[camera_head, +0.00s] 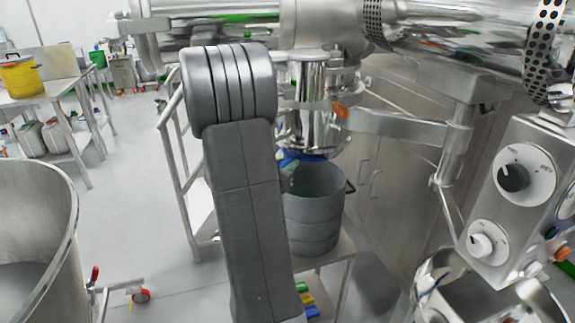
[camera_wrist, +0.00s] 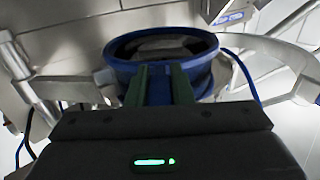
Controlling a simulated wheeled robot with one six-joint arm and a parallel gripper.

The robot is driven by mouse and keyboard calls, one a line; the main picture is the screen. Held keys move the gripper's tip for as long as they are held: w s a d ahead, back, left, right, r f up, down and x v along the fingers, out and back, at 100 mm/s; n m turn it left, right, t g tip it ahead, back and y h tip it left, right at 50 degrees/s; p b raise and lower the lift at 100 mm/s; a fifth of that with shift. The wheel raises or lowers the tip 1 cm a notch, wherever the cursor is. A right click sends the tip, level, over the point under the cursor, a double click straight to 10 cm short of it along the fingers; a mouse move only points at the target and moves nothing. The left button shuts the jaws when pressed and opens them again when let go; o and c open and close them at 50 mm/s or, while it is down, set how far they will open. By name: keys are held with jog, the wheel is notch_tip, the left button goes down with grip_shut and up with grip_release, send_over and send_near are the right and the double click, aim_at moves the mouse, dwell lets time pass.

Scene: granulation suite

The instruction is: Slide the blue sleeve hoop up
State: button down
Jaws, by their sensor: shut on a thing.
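The blue sleeve hoop (camera_wrist: 122,76) is a round blue ring in the wrist view, just beyond my fingers. My gripper (camera_wrist: 160,82) has two green-edged fingers shut on a blue part at the hoop's near side. In the head view a small bit of the blue hoop (camera_head: 303,156) shows below the shiny steel outlet (camera_head: 312,120) and above the grey drum (camera_head: 312,190). My grey arm hides most of my gripper and part of the hoop there.
A control panel with knobs (camera_head: 512,178) stands at the right. A large steel bowl (camera_head: 62,205) is at the left front. Steel rails (camera_head: 182,150) run beside the outlet. A yellow pot (camera_head: 20,78) sits on a far table. Open floor lies at the left.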

jog(key=c, duration=1.3)
grip_release()
jog(key=shift+r, duration=0.4)
jog(key=shift+f, duration=0.1)
jog(key=b+v, duration=0.1)
jog(key=v, duration=1.2)
jog(key=shift+s+a+f, duration=0.15)
jog(key=shift+s+a, duration=0.1)
jog(key=shift+s, duration=0.05)
jog(key=shift+w+d, duration=0.1)
jog(key=shift+w, duration=0.05)
jog(key=p+x, duration=0.1)
jog(key=x, duration=1.2)
jog(key=shift+w+d, duration=0.2)
jog(key=shift+w, duration=0.05)
jog(key=shift+s+a+f+b, duration=0.1)
jog(key=shift+f+b, duration=0.2)
